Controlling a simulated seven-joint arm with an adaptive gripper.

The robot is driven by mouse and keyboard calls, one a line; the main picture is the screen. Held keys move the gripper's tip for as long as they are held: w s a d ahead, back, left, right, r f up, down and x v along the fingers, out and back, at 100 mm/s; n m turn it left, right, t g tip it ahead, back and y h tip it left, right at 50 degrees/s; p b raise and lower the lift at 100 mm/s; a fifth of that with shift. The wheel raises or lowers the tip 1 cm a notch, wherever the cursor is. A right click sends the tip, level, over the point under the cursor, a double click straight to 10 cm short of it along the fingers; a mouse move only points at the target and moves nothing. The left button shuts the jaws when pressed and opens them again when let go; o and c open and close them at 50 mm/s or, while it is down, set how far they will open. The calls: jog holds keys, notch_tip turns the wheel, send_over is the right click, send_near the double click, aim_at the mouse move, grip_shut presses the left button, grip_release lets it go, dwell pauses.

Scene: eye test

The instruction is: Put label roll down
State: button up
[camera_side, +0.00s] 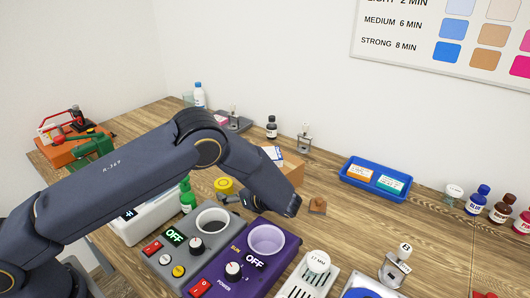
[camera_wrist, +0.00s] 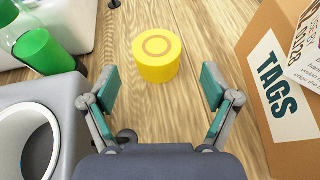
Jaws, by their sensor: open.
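The label roll looks to be the yellow cylinder with a ringed top; it sits upright on the wooden table in the wrist view (camera_wrist: 157,58) and in the side view (camera_side: 224,184). My gripper (camera_wrist: 160,88) is open and empty in the wrist view. Its two teal-padded fingers are spread wide, and the roll lies ahead, centred between them and apart from both.
A cardboard TAGS box (camera_wrist: 268,80) stands right of my gripper. A green bottle (camera_wrist: 42,50) and a grey unit with a round well (camera_wrist: 62,108) are close on the left. The purple unit (camera_side: 238,262) and blue tray (camera_side: 352,181) stand farther off.

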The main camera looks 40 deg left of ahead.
aim_at(223, 186)
jog(key=shift+x, duration=2.75)
